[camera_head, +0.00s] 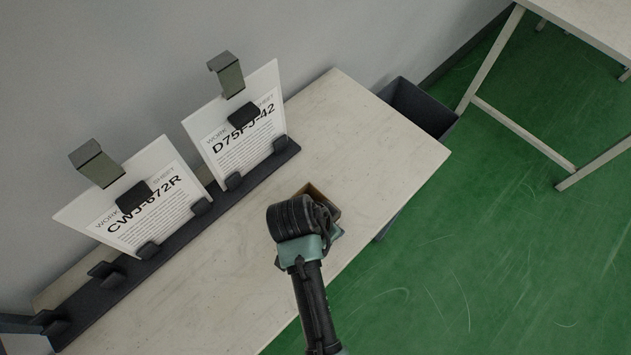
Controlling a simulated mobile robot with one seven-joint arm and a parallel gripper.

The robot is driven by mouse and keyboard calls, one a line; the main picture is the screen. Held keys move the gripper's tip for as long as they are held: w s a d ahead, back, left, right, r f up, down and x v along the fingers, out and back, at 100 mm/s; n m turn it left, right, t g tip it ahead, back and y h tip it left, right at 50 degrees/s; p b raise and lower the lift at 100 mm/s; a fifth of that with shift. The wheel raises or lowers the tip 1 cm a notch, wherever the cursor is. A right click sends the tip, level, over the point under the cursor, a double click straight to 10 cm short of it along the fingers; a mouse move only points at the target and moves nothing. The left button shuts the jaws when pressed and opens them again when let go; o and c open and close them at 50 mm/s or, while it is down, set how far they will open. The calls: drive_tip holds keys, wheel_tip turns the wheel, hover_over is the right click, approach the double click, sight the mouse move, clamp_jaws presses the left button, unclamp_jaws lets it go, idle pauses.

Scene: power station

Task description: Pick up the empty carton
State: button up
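The carton (324,199) is a small brown open-topped box on the pale tabletop, near its front edge. Only its far rim and part of its dark inside show. My arm's end covers the rest of it. My gripper's fingers are hidden beneath the dark wrist, which is right over the carton's near side. I cannot tell whether the fingers touch the carton.
The pale table (390,150) carries a dark rack (240,186) along the wall with two work sheets (240,118) (135,200). A dark bin (418,106) stands past the table's far end. Green floor (480,240) is clear at right; another table (590,22) stands upper right.

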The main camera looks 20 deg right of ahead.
clamp_jaws()
idle(0.5)
